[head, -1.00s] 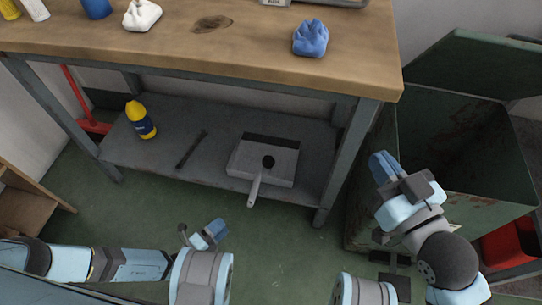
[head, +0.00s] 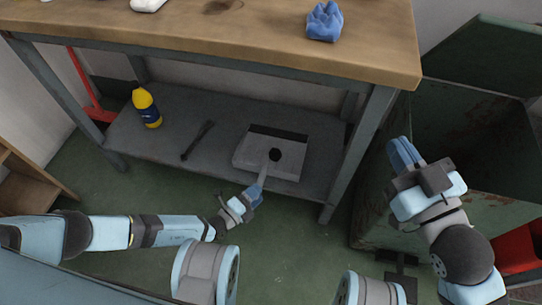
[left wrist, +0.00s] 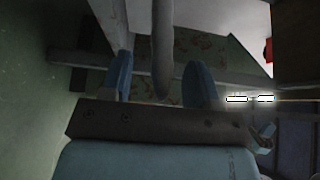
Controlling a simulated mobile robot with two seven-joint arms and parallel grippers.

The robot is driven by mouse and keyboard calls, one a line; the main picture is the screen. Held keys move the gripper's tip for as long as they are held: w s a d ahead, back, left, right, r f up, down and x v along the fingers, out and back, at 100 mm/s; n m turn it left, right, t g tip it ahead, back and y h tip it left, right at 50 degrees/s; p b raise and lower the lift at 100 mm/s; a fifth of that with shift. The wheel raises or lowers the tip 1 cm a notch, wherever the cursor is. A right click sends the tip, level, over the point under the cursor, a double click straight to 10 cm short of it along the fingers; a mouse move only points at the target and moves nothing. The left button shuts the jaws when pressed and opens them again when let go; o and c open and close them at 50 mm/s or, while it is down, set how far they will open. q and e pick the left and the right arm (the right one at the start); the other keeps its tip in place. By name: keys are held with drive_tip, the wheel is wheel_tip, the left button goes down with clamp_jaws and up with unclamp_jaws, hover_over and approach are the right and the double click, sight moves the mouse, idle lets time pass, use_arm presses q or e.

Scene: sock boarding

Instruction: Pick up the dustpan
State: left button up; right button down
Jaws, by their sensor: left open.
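The dustpan (head: 290,146) lies on the lower shelf of the workbench, a grey pan with a dark back strip and a handle pointing to the front. My left gripper (head: 256,191) is at the front end of that handle, at the shelf's front edge. In the left wrist view the handle (left wrist: 162,45) runs down between the two blue fingers of my open left gripper (left wrist: 162,80), with a gap on each side. My right gripper (head: 404,155) is raised in front of the green bin; its finger gap is not clear.
The lower shelf (head: 170,118) also holds a yellow bottle (head: 147,107) and a dark brush-like tool (head: 198,141). A blue crumpled cloth (head: 324,22) lies on the bench top. A bench leg (head: 345,160) stands right of the dustpan, beside the green bin (head: 460,125).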

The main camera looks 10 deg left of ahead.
use_arm(q)
drive_tip(key=shift+w+d, duration=0.15)
drive_tip(key=shift+w, duration=0.05)
clamp_jaws()
drive_tip(key=shift+r, duration=0.1)
